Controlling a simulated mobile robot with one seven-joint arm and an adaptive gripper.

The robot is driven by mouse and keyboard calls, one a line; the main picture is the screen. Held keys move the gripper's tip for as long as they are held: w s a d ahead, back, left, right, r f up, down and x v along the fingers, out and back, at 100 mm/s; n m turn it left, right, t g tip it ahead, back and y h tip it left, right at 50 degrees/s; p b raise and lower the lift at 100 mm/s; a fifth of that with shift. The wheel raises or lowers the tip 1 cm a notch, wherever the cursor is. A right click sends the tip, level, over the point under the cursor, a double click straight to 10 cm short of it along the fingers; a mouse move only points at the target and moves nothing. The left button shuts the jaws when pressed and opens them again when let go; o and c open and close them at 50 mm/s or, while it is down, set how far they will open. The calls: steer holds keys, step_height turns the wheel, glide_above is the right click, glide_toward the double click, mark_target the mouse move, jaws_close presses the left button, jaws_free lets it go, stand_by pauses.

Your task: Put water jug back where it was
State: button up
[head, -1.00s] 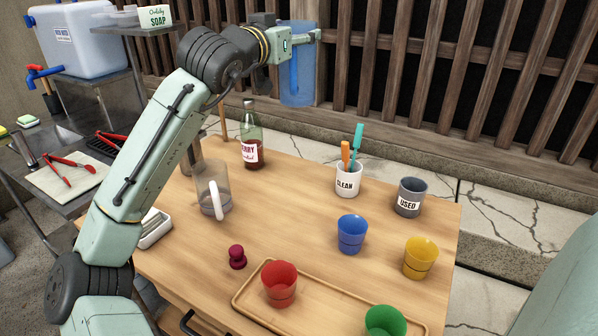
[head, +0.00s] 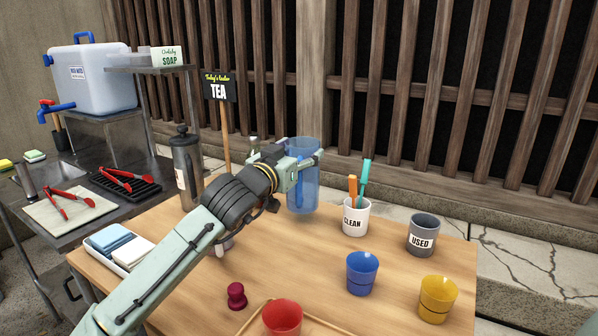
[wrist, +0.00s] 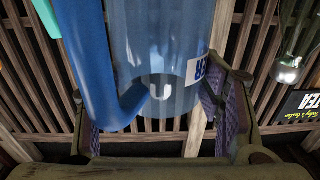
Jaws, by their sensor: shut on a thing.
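The water jug (head: 304,193) is a clear blue pitcher, upright near the back edge of the wooden table (head: 410,275). My gripper (head: 303,164) is shut on it, with a finger on each side of its body. I cannot tell whether its base touches the tabletop. In the wrist view the jug (wrist: 160,45) fills the middle between my gripper's pads (wrist: 155,115). Its solid blue handle is on the left and part of a label shows on the right.
The CLEAN cup (head: 356,222) with utensils and the grey USED cup (head: 422,240) stand right of the jug. Blue (head: 361,275), yellow (head: 436,300) and red (head: 282,318) cups are nearer. A steel press (head: 187,170) and the TEA sign (head: 219,88) are left. My arm hides part of the table.

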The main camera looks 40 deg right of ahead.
steer(key=shift+f, duration=1.85)
steer(key=o, duration=1.9)
steer(key=shift+c, duration=0.2)
steer(key=b+v, duration=0.2)
steer(key=v, duration=1)
